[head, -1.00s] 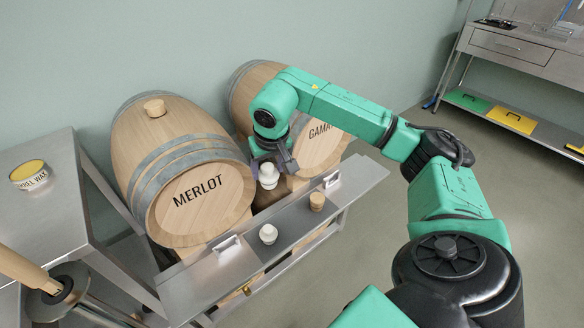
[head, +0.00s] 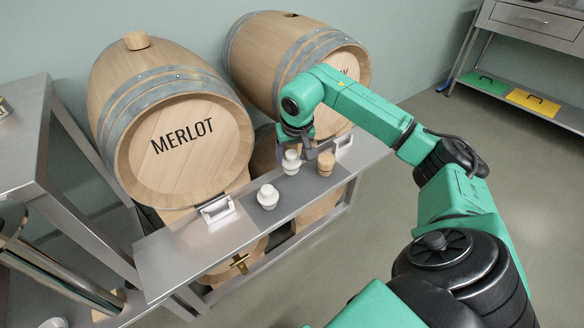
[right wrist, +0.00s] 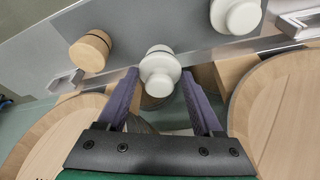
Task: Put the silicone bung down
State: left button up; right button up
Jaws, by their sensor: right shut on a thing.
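My right gripper (head: 295,153) is shut on a white silicone bung (head: 291,165), with one finger on each side. In the right wrist view the bung (right wrist: 159,72) sits upright between the purple fingers (right wrist: 160,88). It is at the back edge of the dark grey mat (head: 298,190) on the steel shelf; I cannot tell whether it touches the mat. A second white bung (head: 267,196) stands on the mat to its left. A wooden bung (head: 326,164) stands close to its right. My left gripper is not in view.
The Merlot barrel (head: 165,130), with a wooden bung (head: 137,40) in its top, lies behind the shelf (head: 175,255). A second barrel (head: 270,55) behind my right arm has an open hole on top. Bare mat lies between the two white bungs and in front.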

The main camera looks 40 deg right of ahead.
aim_at(293, 159)
jog(key=shift+f, duration=2)
jog(key=o, duration=1.5)
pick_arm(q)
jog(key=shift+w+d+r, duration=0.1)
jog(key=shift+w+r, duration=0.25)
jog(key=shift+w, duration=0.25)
pick_arm(e)
jog(key=shift+o, duration=0.2)
jog(key=shift+r, duration=0.1)
jog(key=shift+r, duration=0.35)
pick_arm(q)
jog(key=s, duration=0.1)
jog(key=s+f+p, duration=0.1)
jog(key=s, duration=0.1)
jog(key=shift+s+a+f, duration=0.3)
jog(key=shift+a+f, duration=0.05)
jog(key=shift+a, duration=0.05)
pick_arm(e)
jog(key=v, duration=1.1)
jog(key=shift+r, duration=0.2)
jog(key=shift+s, duration=0.1)
